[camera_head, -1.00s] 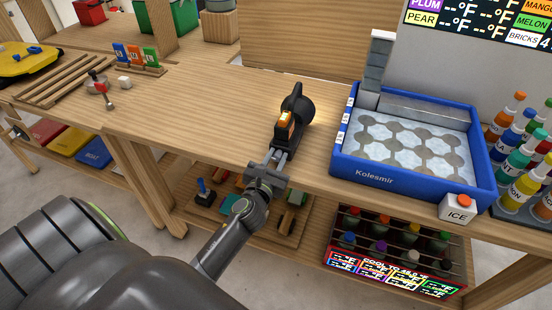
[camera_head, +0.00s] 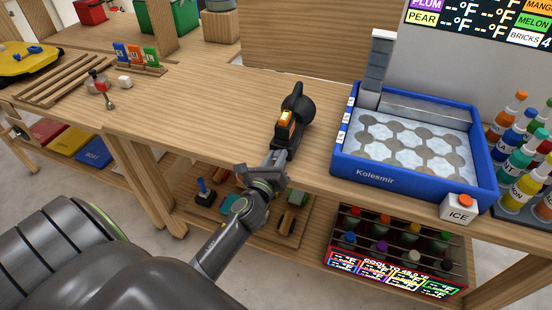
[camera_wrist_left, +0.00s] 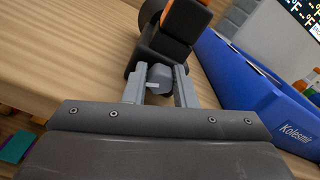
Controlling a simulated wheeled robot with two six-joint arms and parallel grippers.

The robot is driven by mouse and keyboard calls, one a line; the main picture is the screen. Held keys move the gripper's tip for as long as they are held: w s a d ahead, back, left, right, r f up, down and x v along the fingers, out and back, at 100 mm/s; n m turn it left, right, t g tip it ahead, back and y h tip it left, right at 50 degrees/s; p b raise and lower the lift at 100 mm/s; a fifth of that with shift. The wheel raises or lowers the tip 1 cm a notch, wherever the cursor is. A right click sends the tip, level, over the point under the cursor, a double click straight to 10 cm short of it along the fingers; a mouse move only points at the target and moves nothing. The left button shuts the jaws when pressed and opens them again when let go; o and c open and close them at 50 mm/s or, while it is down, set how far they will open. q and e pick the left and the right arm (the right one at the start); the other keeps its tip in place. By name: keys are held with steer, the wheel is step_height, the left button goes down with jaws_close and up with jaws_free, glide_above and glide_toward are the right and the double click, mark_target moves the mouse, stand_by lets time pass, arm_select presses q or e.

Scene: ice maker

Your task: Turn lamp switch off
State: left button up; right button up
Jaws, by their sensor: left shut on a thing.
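The black lamp (camera_head: 297,105) stands on the wooden table with an orange part (camera_head: 286,119) on its near side. It also shows at the top of the left wrist view (camera_wrist_left: 168,42). A small grey round knob (camera_wrist_left: 159,74), apparently the lamp switch, sits low on the lamp's near side. My left gripper (camera_head: 275,158) reaches the lamp from the front. In the left wrist view its two fingers (camera_wrist_left: 159,85) are on either side of the knob and shut on it. In the head view the gripper hides the knob. My right gripper is not in view.
A blue Kolesmir ice tray (camera_head: 366,178) stands close to the right of the lamp. A white ICE button box (camera_head: 459,208) and several bottles (camera_head: 528,140) are farther right. The tabletop left of the lamp (camera_head: 200,110) is clear.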

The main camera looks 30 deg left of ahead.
arm_select(q)
steer(key=n+b, duration=0.1)
steer(key=n, duration=0.4)
steer(key=shift+f+n, duration=0.15)
steer(key=shift+n, duration=0.15)
steer(key=n+b, duration=0.1)
steer(key=n, duration=0.4)
steer(key=shift+n, duration=0.3)
steer(key=shift+b, duration=0.3)
steer(key=o, duration=1)
steer(key=shift+s, duration=0.1)
